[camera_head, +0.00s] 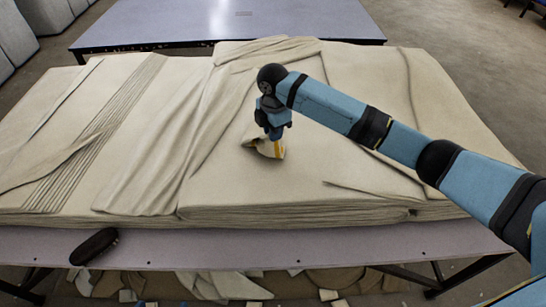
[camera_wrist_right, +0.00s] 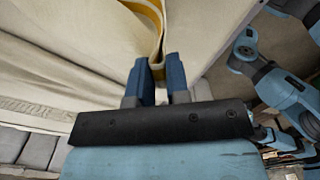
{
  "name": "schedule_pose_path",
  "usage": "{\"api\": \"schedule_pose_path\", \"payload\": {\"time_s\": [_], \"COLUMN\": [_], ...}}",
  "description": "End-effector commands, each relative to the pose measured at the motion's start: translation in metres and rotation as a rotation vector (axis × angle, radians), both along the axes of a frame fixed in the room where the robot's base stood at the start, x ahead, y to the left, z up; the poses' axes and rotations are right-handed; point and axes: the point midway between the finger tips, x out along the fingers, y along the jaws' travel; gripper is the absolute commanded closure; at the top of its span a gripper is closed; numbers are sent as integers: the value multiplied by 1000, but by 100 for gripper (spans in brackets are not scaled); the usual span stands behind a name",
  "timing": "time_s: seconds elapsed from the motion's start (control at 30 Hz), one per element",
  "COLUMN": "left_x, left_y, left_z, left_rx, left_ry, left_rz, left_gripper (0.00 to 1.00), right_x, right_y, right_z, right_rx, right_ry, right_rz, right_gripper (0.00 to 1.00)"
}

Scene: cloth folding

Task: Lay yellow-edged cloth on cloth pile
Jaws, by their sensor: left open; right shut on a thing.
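The yellow-edged cloth (camera_head: 268,150) is a small, bunched cream piece at the middle of the cloth pile (camera_head: 330,195). My right gripper (camera_head: 270,138) points down and is shut on it. In the right wrist view, the yellow edge (camera_wrist_right: 157,40) runs in a fold down between the two blue fingers. The fingers and arm hide part of the cloth. I cannot tell whether its lower side touches the pile.
The pile's wide, wrinkled cream layers cover most of the table (camera_head: 225,245). A bare purple-grey table (camera_head: 230,20) stands behind. Cloth scraps (camera_head: 215,285) lie on the floor below the front edge. Grey padded blocks (camera_head: 30,40) stand at the far left.

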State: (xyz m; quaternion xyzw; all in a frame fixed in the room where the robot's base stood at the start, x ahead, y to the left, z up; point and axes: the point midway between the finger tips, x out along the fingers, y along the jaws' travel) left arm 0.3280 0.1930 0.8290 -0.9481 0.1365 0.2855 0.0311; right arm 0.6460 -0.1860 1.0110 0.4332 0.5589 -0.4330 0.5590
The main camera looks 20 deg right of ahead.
Motion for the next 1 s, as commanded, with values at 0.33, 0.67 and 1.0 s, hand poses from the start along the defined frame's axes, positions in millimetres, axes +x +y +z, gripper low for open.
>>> {"api": "schedule_pose_path", "payload": {"time_s": [0.33, 0.67, 1.0], "left_x": [0, 0, 0], "left_y": [0, 0, 0], "left_z": [0, 0, 0], "left_rx": [0, 0, 0], "left_ry": [0, 0, 0], "left_rz": [0, 0, 0], "left_gripper": [0, 0, 0], "right_x": [-52, -95, -111], "right_y": [15, 27, 32], "right_z": [-48, -87, -101], "right_rx": [0, -1, 0], "right_ry": [3, 3, 0], "right_rz": [1, 0, 0], "right_gripper": [99, 99, 99]}}
